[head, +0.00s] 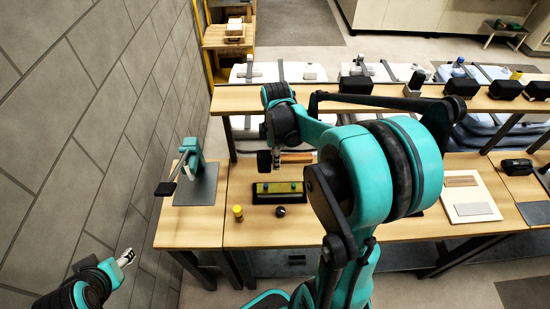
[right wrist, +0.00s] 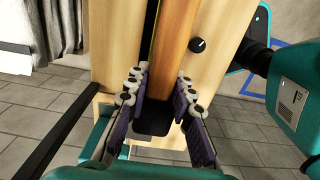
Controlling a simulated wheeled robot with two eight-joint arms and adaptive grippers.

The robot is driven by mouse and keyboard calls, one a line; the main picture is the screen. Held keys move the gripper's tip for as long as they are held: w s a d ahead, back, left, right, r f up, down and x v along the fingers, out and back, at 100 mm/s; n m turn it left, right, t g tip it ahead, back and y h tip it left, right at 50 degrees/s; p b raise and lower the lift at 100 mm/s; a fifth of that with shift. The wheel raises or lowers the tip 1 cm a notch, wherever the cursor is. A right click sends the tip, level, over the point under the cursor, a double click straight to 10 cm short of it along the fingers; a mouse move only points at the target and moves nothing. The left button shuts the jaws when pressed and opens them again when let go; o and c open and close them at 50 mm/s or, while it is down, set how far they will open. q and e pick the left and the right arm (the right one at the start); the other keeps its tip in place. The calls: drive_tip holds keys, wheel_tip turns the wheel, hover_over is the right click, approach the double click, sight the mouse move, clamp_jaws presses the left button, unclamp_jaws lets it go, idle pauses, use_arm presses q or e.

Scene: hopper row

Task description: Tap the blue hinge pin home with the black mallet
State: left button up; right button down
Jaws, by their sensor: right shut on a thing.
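The black mallet's dark head (head: 264,162) and brown wooden handle (head: 297,157) are above the bench in the head view. My right gripper (head: 278,158) is shut on the mallet. In the right wrist view the handle (right wrist: 174,45) runs between the fingers of my right gripper (right wrist: 158,100). Below the mallet, a dark-and-green fixture (head: 278,198) lies on the bench, apart from it. Small pegs stand on the fixture; I cannot tell for sure which is the blue hinge pin. My left gripper (head: 126,257) is low at the left, away from the bench.
A yellow-topped cylinder (head: 238,212) and a black knob (head: 281,211) stand in front of the fixture. A teal-and-grey device (head: 195,170) stands at the left by the wall. A raised shelf (head: 240,98) with several black boxes runs behind. A white board (head: 470,198) lies at the right.

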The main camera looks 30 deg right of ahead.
drive_tip(key=shift+s, duration=0.15)
drive_tip(key=shift+f+b, duration=0.5)
drive_tip(key=shift+f, duration=0.15)
drive_tip(key=shift+f+b, duration=1.5)
drive_tip(key=shift+f, duration=0.35)
wheel_tip(320, 180, down, 6)
drive_tip(key=b, duration=0.4)
drive_tip(key=shift+r+b, duration=0.1)
drive_tip(key=shift+b, duration=0.25)
wheel_tip(320, 180, up, 6)
drive_tip(key=p, duration=0.4)
drive_tip(key=shift+p, duration=0.35)
